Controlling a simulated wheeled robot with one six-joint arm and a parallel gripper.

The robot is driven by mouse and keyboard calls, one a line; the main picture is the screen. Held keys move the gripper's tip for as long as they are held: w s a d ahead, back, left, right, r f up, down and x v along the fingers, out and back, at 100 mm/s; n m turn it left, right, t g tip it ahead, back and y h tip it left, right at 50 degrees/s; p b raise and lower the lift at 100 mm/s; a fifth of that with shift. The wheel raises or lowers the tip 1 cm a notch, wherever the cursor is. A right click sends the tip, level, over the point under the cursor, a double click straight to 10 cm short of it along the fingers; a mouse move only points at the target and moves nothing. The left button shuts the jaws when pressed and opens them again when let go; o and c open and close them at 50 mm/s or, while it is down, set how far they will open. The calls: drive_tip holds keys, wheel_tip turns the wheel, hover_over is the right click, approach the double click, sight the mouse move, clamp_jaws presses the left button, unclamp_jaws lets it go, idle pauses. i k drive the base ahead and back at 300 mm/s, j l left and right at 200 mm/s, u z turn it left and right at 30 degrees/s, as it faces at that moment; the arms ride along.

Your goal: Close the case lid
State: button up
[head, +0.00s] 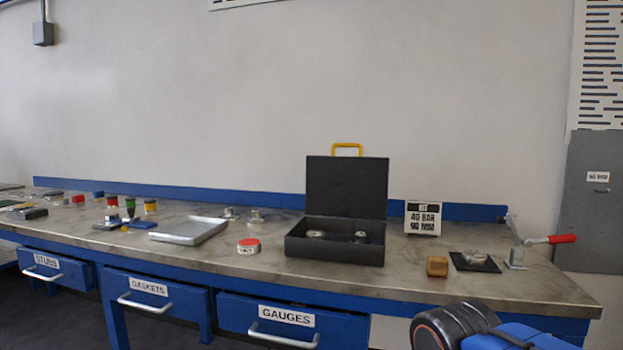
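A dark grey case (333,251) stands open on the workbench, right of the middle in the head view. Its lid (346,187) stands upright at the back, with a yellow handle (347,147) on its top edge. Round metal parts (338,236) lie inside the case. A blue and black part of my arm shows at the lower right, in front of the bench. My gripper's fingers are not in the picture.
A metal tray (188,231) and a red-topped round tin (249,246) stand left of the case.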

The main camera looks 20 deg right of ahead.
sight(337, 186)
drive_tip(key=i+j+z, duration=0.25)
drive_tip(key=j+z, duration=0.2)
drive_tip(key=j, duration=0.25)
drive_tip(key=i+j+z, duration=0.25)
drive_tip(key=j+z, duration=0.2)
drive_tip(key=j, duration=0.3)
